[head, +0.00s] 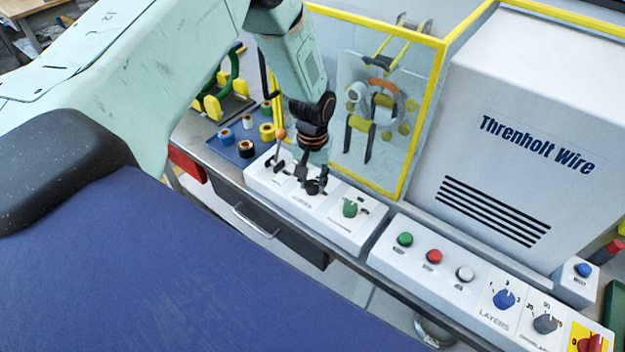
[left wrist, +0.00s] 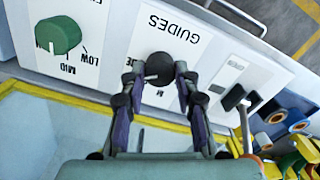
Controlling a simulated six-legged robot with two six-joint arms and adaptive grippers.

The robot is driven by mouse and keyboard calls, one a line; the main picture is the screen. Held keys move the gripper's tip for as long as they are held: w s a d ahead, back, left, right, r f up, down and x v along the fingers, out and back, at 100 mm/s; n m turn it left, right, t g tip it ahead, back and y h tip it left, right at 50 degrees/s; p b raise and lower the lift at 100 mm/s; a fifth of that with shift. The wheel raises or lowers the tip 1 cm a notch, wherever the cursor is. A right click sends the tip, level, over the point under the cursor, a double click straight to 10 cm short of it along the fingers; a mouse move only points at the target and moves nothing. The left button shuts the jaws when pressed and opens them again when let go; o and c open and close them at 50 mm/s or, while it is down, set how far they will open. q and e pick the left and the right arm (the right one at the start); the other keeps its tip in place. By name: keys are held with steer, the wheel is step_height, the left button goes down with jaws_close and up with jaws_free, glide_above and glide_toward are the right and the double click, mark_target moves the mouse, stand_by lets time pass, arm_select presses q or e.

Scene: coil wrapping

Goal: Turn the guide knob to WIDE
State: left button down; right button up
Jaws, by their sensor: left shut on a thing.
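The guide knob (left wrist: 158,66) is dark and round, on a white panel under the word GUIDES, which appears upside down in the left wrist view. My left gripper (left wrist: 160,78) is shut on it, one finger on each side. The fingers partly cover the lettering around the knob, and I cannot tell which setting it points to. In the head view my left gripper (head: 309,178) reaches down onto the dark guide knob (head: 316,187), which is mostly covered. My right gripper is in neither view.
A green knob (head: 350,208) sits right of the guide knob; a lever with an orange ball (head: 281,134) stands close on its left. A yellow-framed clear guard (head: 420,120) rises behind. Green, red and white buttons (head: 433,257) line the panel farther right.

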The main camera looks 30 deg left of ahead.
mark_target(313, 184)
arm_select(q)
steer(key=shift+s+f+m+b, duration=0.15)
steer(key=shift+m+b, duration=0.15)
steer(key=shift+m, duration=1.7)
steer(key=c, duration=1)
jaws_free()
step_height(313, 184, up, 12)
steer(key=shift+r, duration=0.15)
steer(key=shift+d, duration=0.1)
